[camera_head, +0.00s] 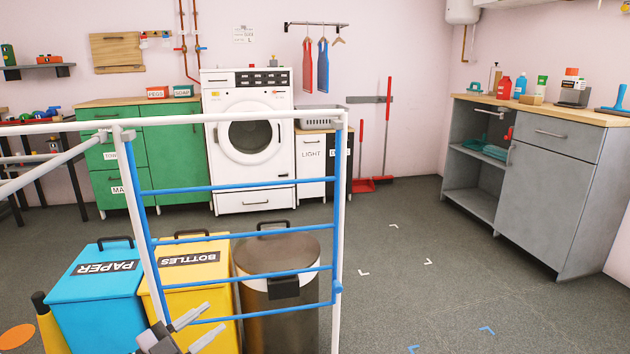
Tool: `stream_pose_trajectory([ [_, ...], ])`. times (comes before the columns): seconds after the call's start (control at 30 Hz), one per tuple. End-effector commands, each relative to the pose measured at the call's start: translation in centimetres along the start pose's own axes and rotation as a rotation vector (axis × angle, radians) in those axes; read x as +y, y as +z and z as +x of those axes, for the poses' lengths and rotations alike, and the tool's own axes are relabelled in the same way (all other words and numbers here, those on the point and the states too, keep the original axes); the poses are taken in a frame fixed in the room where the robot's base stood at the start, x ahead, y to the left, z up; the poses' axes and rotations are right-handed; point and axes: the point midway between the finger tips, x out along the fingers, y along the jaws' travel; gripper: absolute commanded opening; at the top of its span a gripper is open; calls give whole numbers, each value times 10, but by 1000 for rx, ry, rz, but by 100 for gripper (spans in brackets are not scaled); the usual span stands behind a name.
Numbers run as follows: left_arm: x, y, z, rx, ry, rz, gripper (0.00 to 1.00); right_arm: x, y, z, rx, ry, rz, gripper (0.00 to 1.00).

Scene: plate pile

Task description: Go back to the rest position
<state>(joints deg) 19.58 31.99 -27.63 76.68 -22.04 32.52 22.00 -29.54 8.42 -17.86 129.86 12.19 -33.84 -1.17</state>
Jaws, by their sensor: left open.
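My left gripper (199,329) shows at the bottom left of the head view. Its two grey fingers are apart, with nothing between them. It is in front of the yellow bin marked BOTTLES (188,262), near the lower blue rails of a white and blue rack (338,250). I cannot tell whether it touches the rack. My right gripper is not in view. No plates show in this view.
A blue PAPER bin (98,295) and a metal bin (277,310) stand beside the yellow one. A washing machine (249,180), green cabinet (174,150) and grey counter unit (545,195) line the walls. The floor (430,300) at centre right is clear, with corner marks.

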Motion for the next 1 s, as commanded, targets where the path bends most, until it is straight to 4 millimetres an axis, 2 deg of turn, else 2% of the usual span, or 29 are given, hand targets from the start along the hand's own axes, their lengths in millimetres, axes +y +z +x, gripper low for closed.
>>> stream_pose_trajectory([
  [0.03,23,-6,0,-23,-43,-67,40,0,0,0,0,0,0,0],
  [0.17,64,-18,-8,-123,-141,-228,40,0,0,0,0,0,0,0],
  [0.3,107,-33,-26,-263,-206,-416,40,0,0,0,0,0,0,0],
  [0.5,159,-60,-62,-463,-220,-668,40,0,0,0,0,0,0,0],
  [0.6,178,-76,-79,-542,-201,-770,40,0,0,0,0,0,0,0],
  [0.77,203,-104,-105,-647,-152,-912,40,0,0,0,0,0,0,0],
  [0.83,191,-114,-104,-664,-156,-902,40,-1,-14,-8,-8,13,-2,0],
  [1.0,175,-124,-108,-698,-176,-883,40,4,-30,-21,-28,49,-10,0],
])
